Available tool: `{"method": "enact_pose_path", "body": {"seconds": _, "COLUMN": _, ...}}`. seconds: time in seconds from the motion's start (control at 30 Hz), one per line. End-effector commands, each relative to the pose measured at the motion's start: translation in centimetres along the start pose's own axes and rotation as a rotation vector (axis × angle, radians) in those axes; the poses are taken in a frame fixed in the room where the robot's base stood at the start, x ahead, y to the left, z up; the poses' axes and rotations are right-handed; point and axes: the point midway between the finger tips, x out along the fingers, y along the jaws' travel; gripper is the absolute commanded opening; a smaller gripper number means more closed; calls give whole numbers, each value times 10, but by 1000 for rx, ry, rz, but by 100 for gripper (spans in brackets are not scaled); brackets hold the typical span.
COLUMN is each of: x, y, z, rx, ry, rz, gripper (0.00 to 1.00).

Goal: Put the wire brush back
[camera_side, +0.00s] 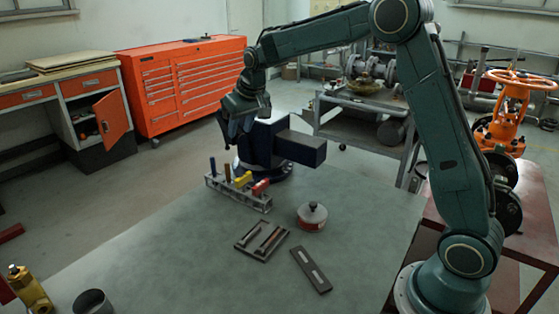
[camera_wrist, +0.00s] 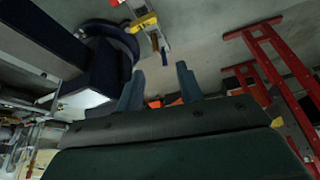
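My gripper (camera_side: 236,130) hangs above the back of the green table, just left of the blue vise, pointing down. In the wrist view its two fingers (camera_wrist: 158,88) stand apart with nothing held between them. A narrow tool rack (camera_side: 240,195) stands below it, holding upright tools with blue, brown, yellow and red parts. Part of the rack also shows at the top of the wrist view (camera_wrist: 146,22). A dark shallow tray (camera_side: 247,247) with long brown pieces lies on the table. I cannot tell which piece is the wire brush.
The blue vise (camera_side: 300,148) stands close right of my gripper. A round lidded tin (camera_side: 312,217) and a dark slotted plate (camera_side: 311,270) lie on the table. A brass valve (camera_side: 29,290) and an open cup (camera_side: 93,302) stand at front left. The table's left middle is clear.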

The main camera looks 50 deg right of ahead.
Motion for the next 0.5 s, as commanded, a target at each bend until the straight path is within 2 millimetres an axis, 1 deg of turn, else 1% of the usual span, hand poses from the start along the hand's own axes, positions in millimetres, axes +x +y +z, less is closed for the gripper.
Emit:
{"method": "enact_pose_path", "body": {"seconds": 0.03, "x": -18, "y": -3, "z": 8, "rx": -7, "ry": 7, "rz": -4, "gripper": 37}}
{"method": "enact_pose_path", "body": {"seconds": 0.2, "x": -63, "y": -8, "z": 36, "rx": -28, "ry": 15, "rz": -13, "gripper": 37}}
{"method": "enact_pose_path", "body": {"seconds": 0.37, "x": -101, "y": -12, "z": 68, "rx": -47, "ry": 25, "rz": -22, "gripper": 37}}
{"method": "enact_pose_path", "body": {"seconds": 0.5, "x": -130, "y": -14, "z": 99, "rx": -64, "ry": 31, "rz": -30, "gripper": 37}}
